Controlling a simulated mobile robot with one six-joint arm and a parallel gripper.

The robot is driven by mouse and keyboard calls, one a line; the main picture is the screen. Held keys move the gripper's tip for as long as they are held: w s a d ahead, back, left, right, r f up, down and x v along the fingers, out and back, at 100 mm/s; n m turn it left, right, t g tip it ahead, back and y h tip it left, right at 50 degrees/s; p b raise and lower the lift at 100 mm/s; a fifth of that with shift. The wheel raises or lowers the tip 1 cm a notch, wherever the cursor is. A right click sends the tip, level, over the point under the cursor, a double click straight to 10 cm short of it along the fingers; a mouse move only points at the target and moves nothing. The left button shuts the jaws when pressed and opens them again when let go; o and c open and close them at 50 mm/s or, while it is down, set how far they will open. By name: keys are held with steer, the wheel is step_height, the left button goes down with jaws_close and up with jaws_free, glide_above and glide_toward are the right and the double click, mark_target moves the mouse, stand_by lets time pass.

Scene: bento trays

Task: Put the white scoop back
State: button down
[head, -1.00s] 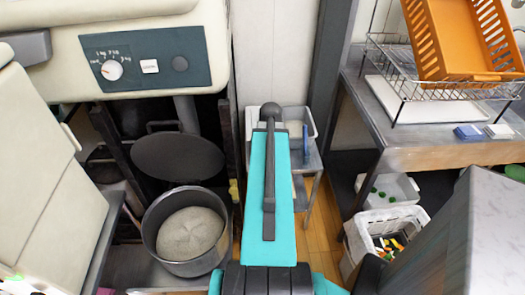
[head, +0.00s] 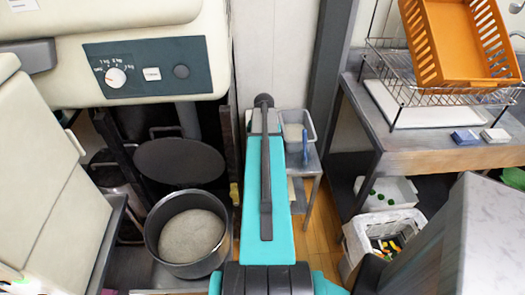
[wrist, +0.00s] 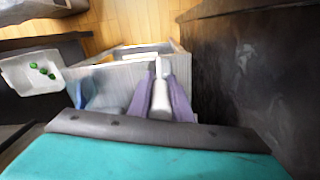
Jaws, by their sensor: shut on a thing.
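In the wrist view, my gripper (wrist: 160,75) has two purple fingers shut on the white scoop (wrist: 160,98). The scoop's pale, rounded body stands between the fingers, and its narrow upper end shows between their tips. The rest of its shape cannot be made out. In the wrist view the scoop appears in front of a pale container (wrist: 110,78); whether they touch cannot be told. In the head view my arm points away from the camera, and neither the gripper nor the scoop can be made out.
A white tray with green pieces (wrist: 22,80) lies left in the wrist view. In the head view, bins (head: 310,118) stand on a small cart beyond my arm. A pot (head: 158,258) is left, a white crate (head: 358,238) right. Some wooden floor (head: 322,235) is clear.

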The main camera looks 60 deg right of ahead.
steer(key=shift+w+d+f+p, duration=0.15)
steer(key=shift+w+d+p, duration=0.25)
steer(key=shift+w+d, duration=0.95)
steer(key=shift+s, duration=0.1)
steer(key=shift+f+p, duration=0.7)
steer(key=shift+f, duration=1.05)
steer(key=shift+f, duration=0.2)
steer(key=c, duration=1.6)
jaws_free()
steer(key=shift+r, duration=0.1)
steer(key=shift+r+b, duration=1.5)
steer(key=shift+r, duration=4.6)
